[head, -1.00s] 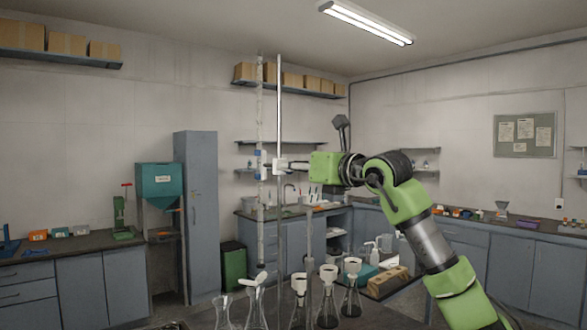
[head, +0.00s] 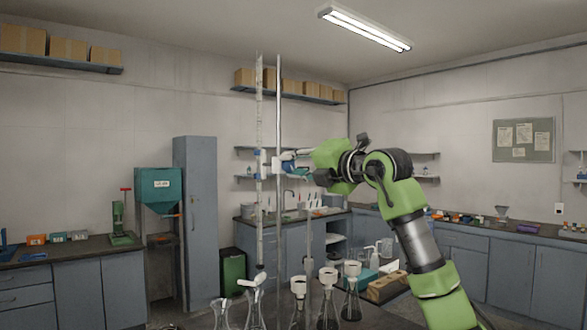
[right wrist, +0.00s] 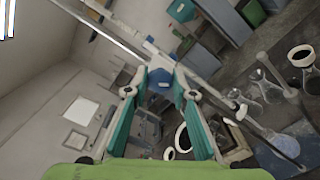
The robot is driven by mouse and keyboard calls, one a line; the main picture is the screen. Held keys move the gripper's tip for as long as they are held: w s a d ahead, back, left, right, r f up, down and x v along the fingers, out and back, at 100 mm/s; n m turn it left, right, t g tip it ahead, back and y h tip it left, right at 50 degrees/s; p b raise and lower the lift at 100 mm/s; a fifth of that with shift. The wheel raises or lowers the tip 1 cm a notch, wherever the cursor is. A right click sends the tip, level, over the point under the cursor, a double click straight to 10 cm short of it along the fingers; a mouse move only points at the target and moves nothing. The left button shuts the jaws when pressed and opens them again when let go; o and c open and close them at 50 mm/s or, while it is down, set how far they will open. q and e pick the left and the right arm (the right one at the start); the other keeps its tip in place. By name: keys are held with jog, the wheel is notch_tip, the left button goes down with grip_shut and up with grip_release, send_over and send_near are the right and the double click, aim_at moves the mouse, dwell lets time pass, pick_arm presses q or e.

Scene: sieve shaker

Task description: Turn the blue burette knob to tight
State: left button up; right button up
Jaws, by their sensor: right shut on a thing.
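The glass burette (head: 259,110) stands upright beside a thin metal stand rod (head: 279,105). A white clamp (head: 276,168) with blue parts joins them. The blue knob (right wrist: 159,82) is at the clamp's near side, between the fingertips in the right wrist view; in the head view only a bit of blue shows there. My right gripper (head: 292,163) reaches it from the right and is shut on the knob. Its teal fingers show in the right wrist view (right wrist: 160,86), one on each side of the knob. My left gripper is not in view.
Several glass flasks (head: 328,308), some with white tops, stand below the burette. A wooden block (head: 386,288) lies to their right. Benches and cabinets line the walls behind. The air around my right arm looks clear.

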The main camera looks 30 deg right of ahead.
jog(key=m+b, duration=0.1)
jog(key=m, duration=0.5)
jog(key=shift+d+f, duration=0.1)
jog(key=shift+m, duration=0.4)
jog(key=o, duration=1.1)
jog(key=shift+s, duration=0.1)
jog(key=s, duration=1.2)
jog(key=shift+d, duration=0.45)
jog(key=shift+w, duration=0.1)
